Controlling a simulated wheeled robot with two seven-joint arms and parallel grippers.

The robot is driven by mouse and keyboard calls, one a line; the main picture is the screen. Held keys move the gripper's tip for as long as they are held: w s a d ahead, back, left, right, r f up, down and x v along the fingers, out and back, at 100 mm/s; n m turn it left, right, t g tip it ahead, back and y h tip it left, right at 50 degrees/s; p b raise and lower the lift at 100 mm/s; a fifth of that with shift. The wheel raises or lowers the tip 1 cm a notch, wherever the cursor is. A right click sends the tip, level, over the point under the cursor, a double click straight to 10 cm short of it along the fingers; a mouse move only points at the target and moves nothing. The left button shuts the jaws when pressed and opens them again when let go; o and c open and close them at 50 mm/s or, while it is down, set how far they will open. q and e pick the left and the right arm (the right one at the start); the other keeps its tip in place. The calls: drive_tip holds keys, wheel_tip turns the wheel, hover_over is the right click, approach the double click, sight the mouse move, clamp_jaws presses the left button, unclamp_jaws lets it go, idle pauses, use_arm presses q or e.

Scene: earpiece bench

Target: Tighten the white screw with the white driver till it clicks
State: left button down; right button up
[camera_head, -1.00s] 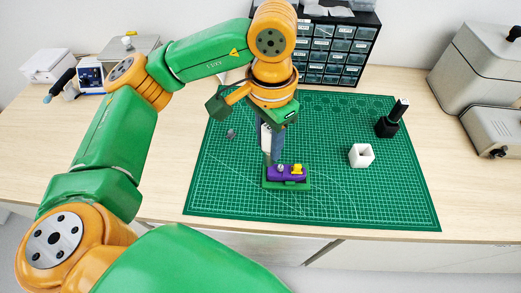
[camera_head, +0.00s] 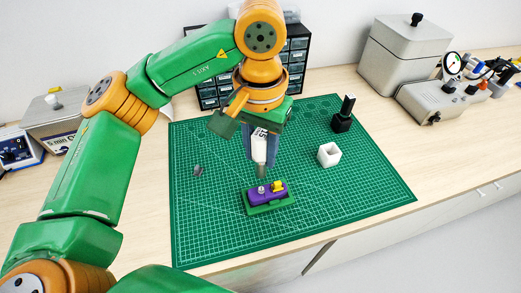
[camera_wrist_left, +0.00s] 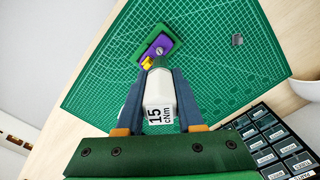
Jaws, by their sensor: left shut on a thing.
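My left gripper (camera_head: 261,158) is shut on the white driver (camera_head: 259,147), which is labelled 15 cNm and points down. It also shows in the left wrist view (camera_wrist_left: 160,88), between the two fingers. The purple part (camera_head: 254,196) sits in a green holder (camera_head: 268,209) on the mat. A small pale screw (camera_head: 261,189) stands on its top, beside a yellow piece (camera_head: 278,186). The driver's grey tip is just above the screw in the head view; I cannot tell whether they touch. My right gripper is not in view.
A white square holder (camera_head: 329,154) and a black stand (camera_head: 342,123) are on the right of the green cutting mat (camera_head: 350,195). A small grey piece (camera_head: 198,170) lies on the left. A drawer cabinet (camera_head: 297,58) stands behind. The mat's front is clear.

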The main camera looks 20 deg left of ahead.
sight(262, 173)
use_arm(q)
drive_tip(key=n, duration=0.6)
drive_tip(key=shift+d, duration=0.15)
drive_tip(key=shift+f+n+b, duration=0.4)
drive_tip(key=shift+f+b, duration=0.05)
drive_tip(key=shift+b, duration=0.15)
wheel_tip(262, 173, down, 3)
drive_tip(key=shift+r+b, duration=0.15)
drive_tip(key=shift+b, duration=1)
drive_tip(key=shift+f+b, duration=0.95)
drive_tip(key=shift+f, duration=0.15)
drive_tip(key=shift+f+b, duration=0.6)
drive_tip(key=shift+r, duration=0.1)
